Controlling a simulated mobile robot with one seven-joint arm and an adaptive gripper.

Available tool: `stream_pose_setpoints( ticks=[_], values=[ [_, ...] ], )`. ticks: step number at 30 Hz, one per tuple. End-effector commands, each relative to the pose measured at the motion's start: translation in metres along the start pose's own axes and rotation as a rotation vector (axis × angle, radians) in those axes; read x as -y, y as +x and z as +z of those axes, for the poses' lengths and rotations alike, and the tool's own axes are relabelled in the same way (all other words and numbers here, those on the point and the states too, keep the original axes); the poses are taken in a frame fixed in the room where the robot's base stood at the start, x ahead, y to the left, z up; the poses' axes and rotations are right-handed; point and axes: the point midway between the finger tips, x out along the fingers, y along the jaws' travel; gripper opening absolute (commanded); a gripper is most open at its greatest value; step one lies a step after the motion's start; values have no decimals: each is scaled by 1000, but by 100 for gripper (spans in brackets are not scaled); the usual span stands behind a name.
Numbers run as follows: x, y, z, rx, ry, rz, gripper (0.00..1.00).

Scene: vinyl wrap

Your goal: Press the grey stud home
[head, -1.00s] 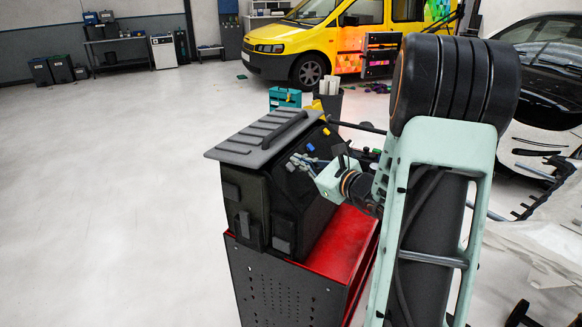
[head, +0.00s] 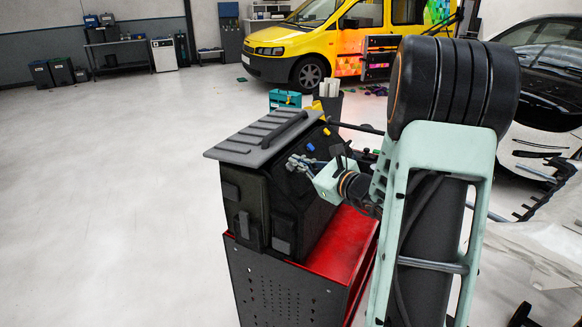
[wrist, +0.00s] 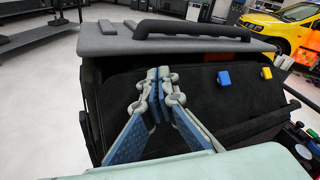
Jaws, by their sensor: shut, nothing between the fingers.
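My gripper (wrist: 158,74) is shut and empty, its two blue-and-grey fingers together. In the wrist view its tips point at the dark front panel (wrist: 205,110) of a black case. In the head view my gripper (head: 293,162) is at the left part of that panel (head: 318,185), in line with the blue stud and the yellow stud. The blue stud (wrist: 223,78) and the yellow stud (wrist: 266,73) stick out to the right of the fingers. I cannot make out the grey stud; the fingertips may hide it. Whether they touch anything is unclear.
The case has a grey ribbed lid (head: 262,138) with a black handle (wrist: 190,31) just above the fingers. It stands on a red cart (head: 340,245). A yellow van (head: 325,45) is behind. Open floor lies to the left.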

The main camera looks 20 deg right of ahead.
Motion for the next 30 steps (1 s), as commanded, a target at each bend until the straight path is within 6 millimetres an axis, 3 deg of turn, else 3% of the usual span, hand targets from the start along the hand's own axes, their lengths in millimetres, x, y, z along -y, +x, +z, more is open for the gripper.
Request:
stream_pose_setpoints(
  ticks=[30],
  values=[
    [-6,8,-6,0,0,2,0]
  ],
)
